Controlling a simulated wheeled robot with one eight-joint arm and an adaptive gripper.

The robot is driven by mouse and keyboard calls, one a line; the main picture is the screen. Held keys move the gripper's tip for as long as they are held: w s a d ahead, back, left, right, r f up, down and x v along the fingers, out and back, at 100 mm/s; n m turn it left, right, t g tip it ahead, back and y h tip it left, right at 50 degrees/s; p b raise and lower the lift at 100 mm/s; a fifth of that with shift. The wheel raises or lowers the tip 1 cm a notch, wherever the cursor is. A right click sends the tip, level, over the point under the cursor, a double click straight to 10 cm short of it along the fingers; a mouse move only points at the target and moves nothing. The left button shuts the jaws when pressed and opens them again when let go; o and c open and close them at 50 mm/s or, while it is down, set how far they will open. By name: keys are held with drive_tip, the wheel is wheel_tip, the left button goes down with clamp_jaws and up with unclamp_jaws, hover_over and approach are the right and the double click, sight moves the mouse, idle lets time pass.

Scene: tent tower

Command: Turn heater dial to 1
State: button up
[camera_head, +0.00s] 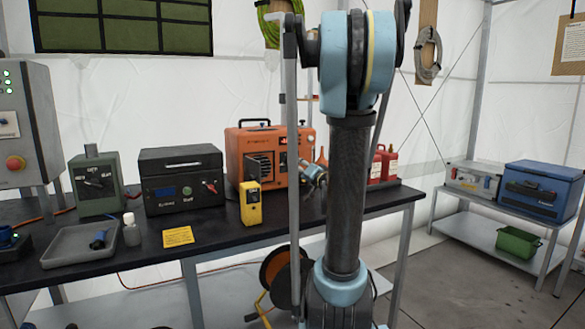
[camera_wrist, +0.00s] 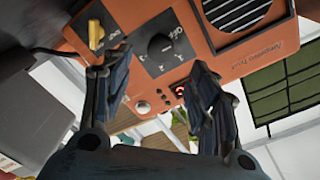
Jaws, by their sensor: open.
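The orange heater (camera_head: 250,147) stands on the black workbench, partly hidden by my arm. In the wrist view its orange front (camera_wrist: 190,30) appears rotated and fills the upper middle. The black round heater dial (camera_wrist: 160,47) sits on a dark panel with white markings too small to read surely. My gripper (camera_wrist: 157,78) is open, with one finger to the left of the dial and one to the right, both lower in the picture. Nothing is seen between them, and I cannot tell whether they touch the panel. In the head view my gripper (camera_head: 314,174) is by the heater's right front.
A yellow knob (camera_wrist: 96,33), a red-lit switch (camera_wrist: 181,88) and a silver button (camera_wrist: 142,107) flank the dial. The bench front is mostly clear.

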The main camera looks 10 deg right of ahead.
drive_tip(key=x, duration=0.8)
drive_tip(key=shift+w, duration=0.2)
drive_tip(key=c, duration=1.1)
